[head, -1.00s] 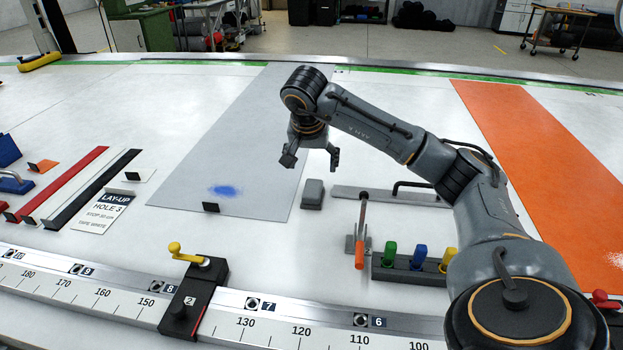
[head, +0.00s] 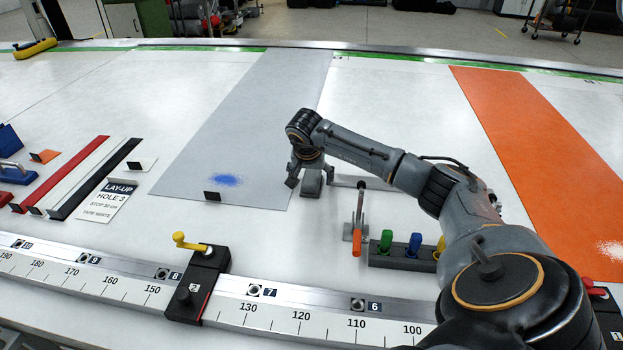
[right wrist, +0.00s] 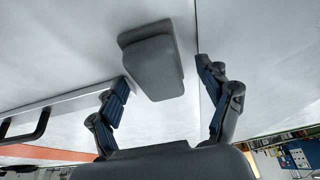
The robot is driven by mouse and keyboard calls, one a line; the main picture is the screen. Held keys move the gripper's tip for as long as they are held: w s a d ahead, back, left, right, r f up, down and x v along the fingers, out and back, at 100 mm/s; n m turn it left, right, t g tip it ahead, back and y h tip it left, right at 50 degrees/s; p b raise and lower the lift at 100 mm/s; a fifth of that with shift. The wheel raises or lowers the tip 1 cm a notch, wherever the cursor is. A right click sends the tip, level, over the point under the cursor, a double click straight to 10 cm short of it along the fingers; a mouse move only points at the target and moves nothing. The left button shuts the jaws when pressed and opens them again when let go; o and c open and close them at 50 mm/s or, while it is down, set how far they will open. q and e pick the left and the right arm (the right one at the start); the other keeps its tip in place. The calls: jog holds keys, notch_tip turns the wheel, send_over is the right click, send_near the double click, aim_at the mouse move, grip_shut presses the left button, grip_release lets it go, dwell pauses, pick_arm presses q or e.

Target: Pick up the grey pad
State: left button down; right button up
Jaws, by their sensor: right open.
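The grey pad (head: 311,184) is a small dark grey block with rounded edges. It lies on the white table by the lower right corner of the light grey sheet (head: 250,125). In the right wrist view the pad (right wrist: 152,62) shows ahead of and between the open fingers, touching neither as far as I can see. My right gripper (head: 310,180) is open and empty, low over the pad, and its fingers partly hide it in the head view. It also shows in the right wrist view (right wrist: 162,95). My left gripper is not in view.
A grey bar (head: 350,182) lies just right of the pad. An orange-handled tool (head: 357,235) and a black rack with coloured pegs (head: 400,256) stand nearer, below my right arm. A numbered rail (head: 270,310) runs along the front. The sheet left of the pad is mostly clear.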

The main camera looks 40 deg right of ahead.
jog(key=shift+d+f, duration=0.15)
jog(key=shift+f, duration=0.15)
jog(key=shift+c, duration=0.7)
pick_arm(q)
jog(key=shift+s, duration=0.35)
pick_arm(e)
jog(key=c, duration=1.1)
jog(key=shift+r, duration=0.1)
